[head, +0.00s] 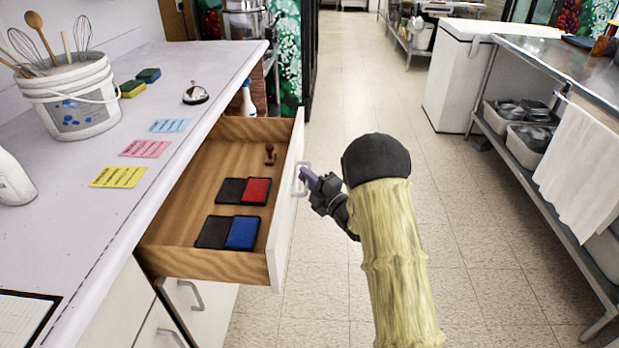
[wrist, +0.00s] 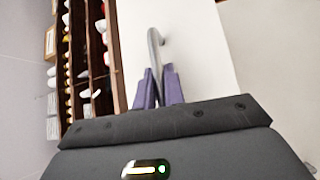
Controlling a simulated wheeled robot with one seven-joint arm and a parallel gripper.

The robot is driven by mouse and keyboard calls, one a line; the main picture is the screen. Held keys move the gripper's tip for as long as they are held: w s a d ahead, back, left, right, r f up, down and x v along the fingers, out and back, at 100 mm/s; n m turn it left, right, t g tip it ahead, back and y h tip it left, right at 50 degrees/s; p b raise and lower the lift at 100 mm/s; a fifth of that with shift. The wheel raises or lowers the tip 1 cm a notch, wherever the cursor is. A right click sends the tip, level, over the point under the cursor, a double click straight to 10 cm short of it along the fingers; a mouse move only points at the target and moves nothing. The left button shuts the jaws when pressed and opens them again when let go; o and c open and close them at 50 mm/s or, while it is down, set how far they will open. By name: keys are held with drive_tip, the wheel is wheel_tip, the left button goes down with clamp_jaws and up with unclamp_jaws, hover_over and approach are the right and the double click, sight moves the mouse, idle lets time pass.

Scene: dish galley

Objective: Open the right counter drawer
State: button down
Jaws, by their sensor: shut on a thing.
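The counter drawer (head: 285,205) stands far out from under the counter, its wooden inside in plain view. In it lie a black-and-red stamp pad (head: 256,191), a black-and-blue stamp pad (head: 242,232) and a small brown stamp (head: 270,154). My gripper (head: 307,178) is at the outer side of the white drawer front, shut on the grey bar handle (head: 299,178). In the wrist view the purple fingers (wrist: 158,88) are on either side of the lower part of the handle (wrist: 154,45). The fingertips' exact contact is partly hidden.
The counter (head: 165,65) holds a white bucket of utensils (head: 70,98), sponges, a bell (head: 196,94) and coloured cards. Below the drawer are more handled fronts (head: 190,294). Open tiled floor (head: 480,240) lies to the right, before a steel table (head: 570,65) with a hanging towel.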

drive_tip(key=shift+s+d+f, duration=0.1)
drive_tip(key=shift+f, duration=0.05)
drive_tip(key=c, duration=1.5)
unclamp_jaws()
drive_tip(key=shift+d, duration=0.1)
drive_tip(key=v, duration=1.7)
drive_tip(key=shift+s+f, duration=0.1)
